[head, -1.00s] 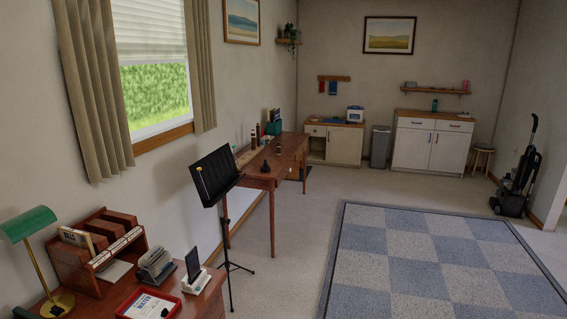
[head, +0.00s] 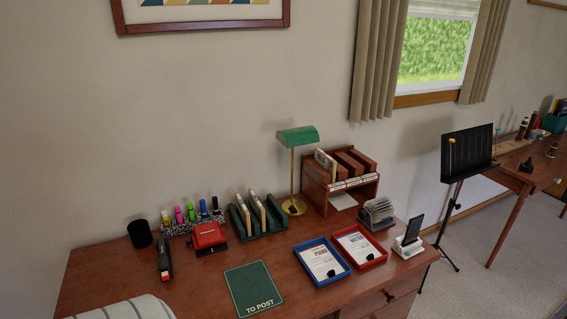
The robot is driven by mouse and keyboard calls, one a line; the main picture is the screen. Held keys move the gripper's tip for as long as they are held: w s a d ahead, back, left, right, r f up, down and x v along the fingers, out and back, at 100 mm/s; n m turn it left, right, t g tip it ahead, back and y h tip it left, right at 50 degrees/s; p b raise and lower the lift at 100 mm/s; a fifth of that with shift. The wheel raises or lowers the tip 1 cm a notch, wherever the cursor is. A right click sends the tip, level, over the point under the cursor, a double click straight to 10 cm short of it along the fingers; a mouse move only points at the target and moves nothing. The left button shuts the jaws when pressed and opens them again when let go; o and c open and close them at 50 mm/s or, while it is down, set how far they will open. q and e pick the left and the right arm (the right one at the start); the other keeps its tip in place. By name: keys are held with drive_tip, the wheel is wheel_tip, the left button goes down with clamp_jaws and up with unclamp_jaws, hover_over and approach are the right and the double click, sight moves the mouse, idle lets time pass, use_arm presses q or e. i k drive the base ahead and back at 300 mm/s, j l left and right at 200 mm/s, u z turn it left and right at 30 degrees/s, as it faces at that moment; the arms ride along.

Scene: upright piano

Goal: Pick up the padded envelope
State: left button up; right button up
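I cannot make out a padded envelope for certain. Cream envelope-like items (head: 255,208) stand upright in a dark green rack (head: 241,231) on the wooden desk. Another pale upright item (head: 325,163) leans in the wooden desk organiser (head: 313,193). Flat printed papers lie in a blue tray (head: 346,271) and a red tray (head: 382,257). A green mat (head: 252,286) marked "TO POST" lies bare at the desk's front. Neither of my grippers is in view.
The desk (head: 205,285) also holds a green lamp (head: 297,136), a red hole punch (head: 209,237), a stapler (head: 164,260), a black cup (head: 140,234), pens and a phone on a stand (head: 409,243). A music stand (head: 467,155) is at right. A pale striped object (head: 125,308) is at bottom left.

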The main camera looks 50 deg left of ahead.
sight(258, 210)
drive_tip(key=u, duration=1.75)
